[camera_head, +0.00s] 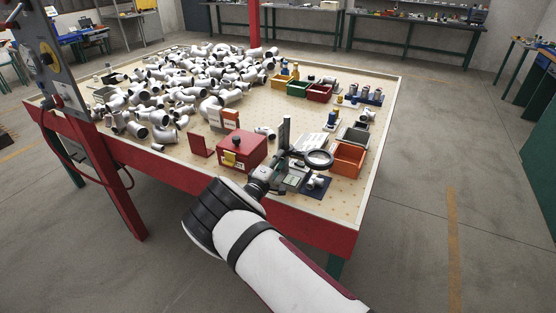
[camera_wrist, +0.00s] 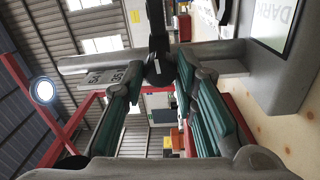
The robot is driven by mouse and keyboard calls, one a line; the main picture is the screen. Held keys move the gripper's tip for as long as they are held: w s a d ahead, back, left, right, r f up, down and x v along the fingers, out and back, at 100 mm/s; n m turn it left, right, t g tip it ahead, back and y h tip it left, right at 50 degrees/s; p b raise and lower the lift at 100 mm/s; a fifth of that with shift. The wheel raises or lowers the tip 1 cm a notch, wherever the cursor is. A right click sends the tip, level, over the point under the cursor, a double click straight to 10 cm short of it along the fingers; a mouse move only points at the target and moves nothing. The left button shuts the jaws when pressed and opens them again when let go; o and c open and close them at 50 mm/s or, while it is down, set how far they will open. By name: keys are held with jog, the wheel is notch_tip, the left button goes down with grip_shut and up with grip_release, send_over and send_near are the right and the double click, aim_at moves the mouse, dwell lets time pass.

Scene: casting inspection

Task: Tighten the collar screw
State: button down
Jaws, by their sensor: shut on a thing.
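A small stand with a grey upright column (camera_head: 284,132) and a round black-rimmed magnifier (camera_head: 319,159) stands near the front edge of the table. My gripper (camera_head: 277,172) reaches it from the front. In the wrist view, the teal-padded fingers of my gripper (camera_wrist: 160,72) close around a dark knob-like screw (camera_wrist: 158,68) on the stand's collar. The column runs sideways across that picture, with a numbered scale plate (camera_wrist: 103,77) to the left. The screw is small and partly hidden by the fingertips, so I cannot tell how tight it is.
A red box (camera_head: 241,151) stands left of the stand and an orange bin (camera_head: 348,159) to its right. A big heap of white pipe fittings (camera_head: 180,82) covers the back left of the table (camera_head: 380,120). Small coloured bins line the back right.

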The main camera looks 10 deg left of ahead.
jog(key=m+p, duration=0.1)
jog(key=m, duration=0.6)
jog(key=shift+f+p, duration=0.15)
jog(key=shift+p, duration=0.25)
dwell(0.3)
jog(key=c, duration=1.3)
grip_release()
jog(key=v, duration=1.2)
jog(key=shift+a, duration=0.1)
